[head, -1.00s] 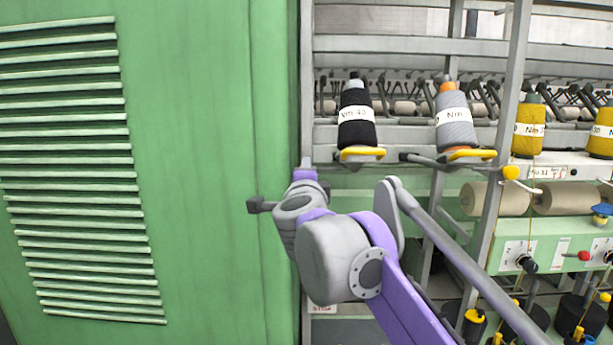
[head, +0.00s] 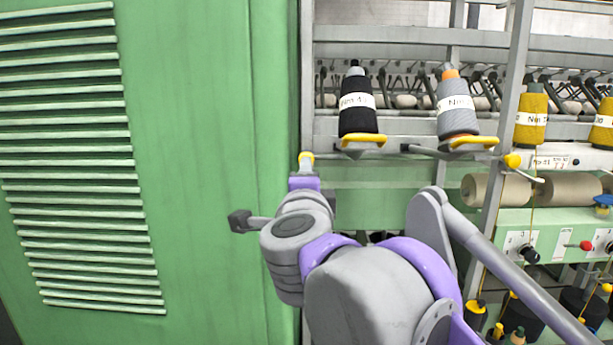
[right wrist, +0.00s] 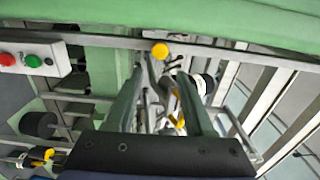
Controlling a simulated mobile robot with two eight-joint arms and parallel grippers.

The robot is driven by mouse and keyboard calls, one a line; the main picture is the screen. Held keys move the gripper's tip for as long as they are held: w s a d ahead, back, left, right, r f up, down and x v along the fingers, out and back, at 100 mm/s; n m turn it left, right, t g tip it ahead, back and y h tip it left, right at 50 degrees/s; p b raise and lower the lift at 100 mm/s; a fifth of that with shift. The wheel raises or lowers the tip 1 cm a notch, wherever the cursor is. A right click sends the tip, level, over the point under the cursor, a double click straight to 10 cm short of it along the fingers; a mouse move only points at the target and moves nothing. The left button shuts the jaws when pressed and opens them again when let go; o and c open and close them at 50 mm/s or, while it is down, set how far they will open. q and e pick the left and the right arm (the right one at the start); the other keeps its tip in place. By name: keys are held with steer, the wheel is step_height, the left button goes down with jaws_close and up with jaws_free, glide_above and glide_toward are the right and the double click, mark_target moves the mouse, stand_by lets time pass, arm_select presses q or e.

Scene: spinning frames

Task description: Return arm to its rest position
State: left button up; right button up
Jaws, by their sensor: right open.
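My right arm (head: 365,290), grey and purple, reaches in from the lower right of the head view. Its wrist (head: 295,235) is in front of the spinning frame, just right of the green cabinet. The fingers are hidden behind the wrist in that view. In the right wrist view my right gripper (right wrist: 158,80) shows two green fingers spread apart with nothing gripped between them. A yellow knob (right wrist: 160,50) appears beyond the fingertips. My left gripper is not in view.
A green louvred cabinet (head: 200,170) fills the left. Black (head: 357,105) and grey (head: 457,105) yarn cones stand on yellow-ended holders above the wrist. An upright post (head: 505,120) stands right of them. A control box (right wrist: 35,60) with red and green buttons shows in the right wrist view.

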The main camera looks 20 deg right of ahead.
steer(key=shift+s, duration=0.25)
steer(key=s+a+f+n+g+y, duration=0.1)
steer(key=s+a+f+n+y, duration=0.15)
steer(key=f+n, duration=0.45)
steer(key=s+a+f+n+g+y, duration=0.2)
steer(key=f+n+y, duration=0.2)
steer(key=f, duration=0.6)
steer(key=s+a+f+n+g+y, duration=0.1)
steer(key=s+a+f+n+y, duration=0.15)
steer(key=f+n, duration=0.45)
steer(key=s+d+f+n+g+h, duration=0.1)
steer(key=s+d+f+g, duration=0.1)
steer(key=s+f, duration=0.3)
steer(key=s+d+f+n+g+h, duration=0.1)
steer(key=s+d+f+g, duration=0.2)
steer(key=f, duration=0.9)
steer(key=s+d+f+n+g+h, duration=0.1)
steer(key=s+d+f+g+h, duration=0.1)
steer(key=s+d+f, duration=0.3)
steer(key=s+f+g, duration=0.1)
steer(key=s+f, duration=0.3)
steer(key=shift+d+f, duration=0.2)
steer(key=shift+s, duration=0.1)
